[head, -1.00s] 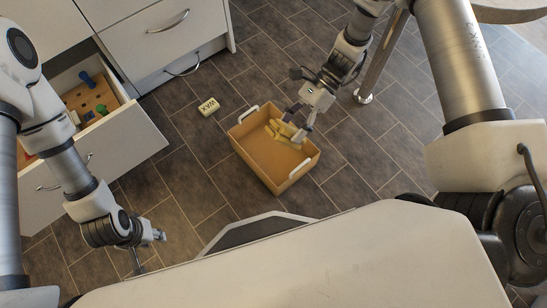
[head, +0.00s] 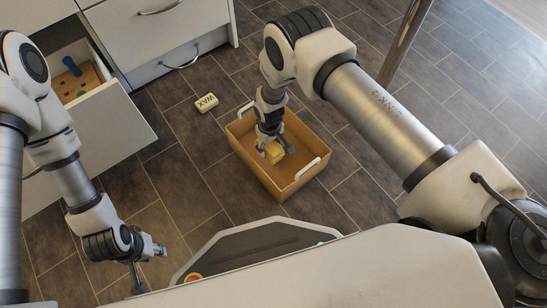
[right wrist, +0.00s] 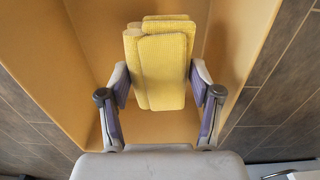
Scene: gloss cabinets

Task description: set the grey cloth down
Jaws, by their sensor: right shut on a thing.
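No grey cloth shows in these frames. A yellow, ribbed, folded cloth-like bundle (head: 274,155) is inside the open tan box (head: 246,165) on the floor. My right gripper (head: 273,143) reaches down into the box and is shut on this yellow bundle. In the right wrist view the bundle (right wrist: 162,70) stands between the two purple-padded fingers of the gripper (right wrist: 160,85), with tan box walls around it. Whether it touches the box floor I cannot tell. My left gripper (head: 150,262) is low at the left, its fingers apart and empty, away from the box.
A small pale block marked WAX (head: 206,103) lies on the dark tiled floor left of the box. An open drawer (head: 105,135) with small objects juts out at the left below white cabinets (head: 165,35). The box has white handles (head: 308,168). Floor right of the box is clear.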

